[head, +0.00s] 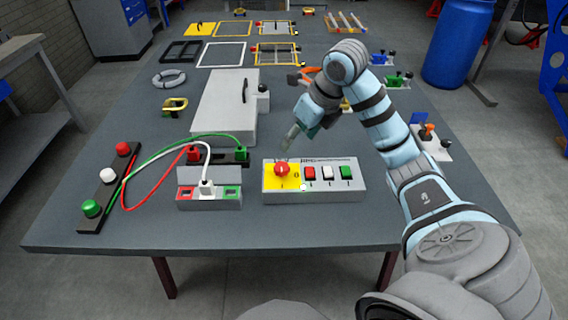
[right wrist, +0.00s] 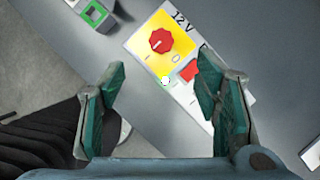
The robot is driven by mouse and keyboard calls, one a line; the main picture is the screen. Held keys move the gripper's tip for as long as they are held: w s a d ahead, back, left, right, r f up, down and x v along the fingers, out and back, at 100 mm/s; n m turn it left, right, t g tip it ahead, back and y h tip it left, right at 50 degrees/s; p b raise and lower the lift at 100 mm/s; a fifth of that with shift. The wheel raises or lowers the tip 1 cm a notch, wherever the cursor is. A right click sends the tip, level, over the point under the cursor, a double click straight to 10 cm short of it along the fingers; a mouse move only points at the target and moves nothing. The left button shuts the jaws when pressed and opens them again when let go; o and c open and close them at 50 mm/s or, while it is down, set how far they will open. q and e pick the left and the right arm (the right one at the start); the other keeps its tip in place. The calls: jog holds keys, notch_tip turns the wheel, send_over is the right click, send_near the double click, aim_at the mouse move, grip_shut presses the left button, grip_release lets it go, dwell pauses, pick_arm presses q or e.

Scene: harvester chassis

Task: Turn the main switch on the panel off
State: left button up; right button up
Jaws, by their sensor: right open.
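The main switch is a red knob (head: 282,169) on a yellow plate (head: 270,182), at the left end of the light grey panel (head: 327,193). In the right wrist view, the red knob (right wrist: 163,40) shows a pale pointer line slanting down to the left. A small green light (head: 303,187) glows beside the plate. My right gripper (head: 290,137) is above and behind the panel in the head view, apart from the knob. In the right wrist view, its two teal fingers are spread wide with nothing between them. My left gripper is not in view.
Red, white and green push buttons (head: 328,172) sit right of the knob. Left of the panel stands a grey socket box (head: 209,203) with a white cable plugged in. A white box (head: 225,108) with a handle stands behind. The table front is clear.

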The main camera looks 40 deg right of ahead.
jog(key=b, duration=0.4)
send_near(282, 166)
jog(key=b+x, duration=0.1)
jog(key=x, duration=0.6)
jog(key=shift+w+f, duration=0.2)
jog(key=shift+f, duration=0.2)
jog(key=shift+w+f, duration=0.1)
jog(key=shift+f, duration=0.35)
jog(key=shift+a, duration=0.1)
jog(key=c, duration=1.1)
jog(key=shift+c, duration=0.2)
